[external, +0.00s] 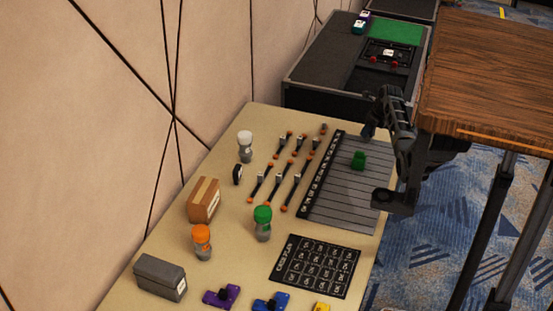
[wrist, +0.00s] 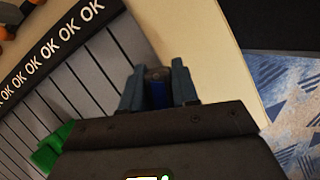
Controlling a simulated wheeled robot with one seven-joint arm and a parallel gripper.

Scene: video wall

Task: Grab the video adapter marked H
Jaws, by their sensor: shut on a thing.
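My gripper (wrist: 157,78) is shut on a small dark piece with a blue band (wrist: 158,94), seen between its two fingers in the wrist view. No letter is readable on that piece, so I cannot tell whether it is marked H. In the external view my gripper (external: 373,118) hangs over the far right end of the beige table, past the striped grey board (external: 342,208); the held piece cannot be made out there. Several short orange-ended connectors (external: 283,178) with silver middles lie in rows left of the board.
A green piece (external: 358,159) stands on the board. Bottles with white (external: 245,135), green (external: 263,213) and orange (external: 202,231) caps, a brown box (external: 203,200), a grey box (external: 160,277) and a black labelled card (external: 315,266) are on the table. A wooden table (external: 490,80) stands at right.

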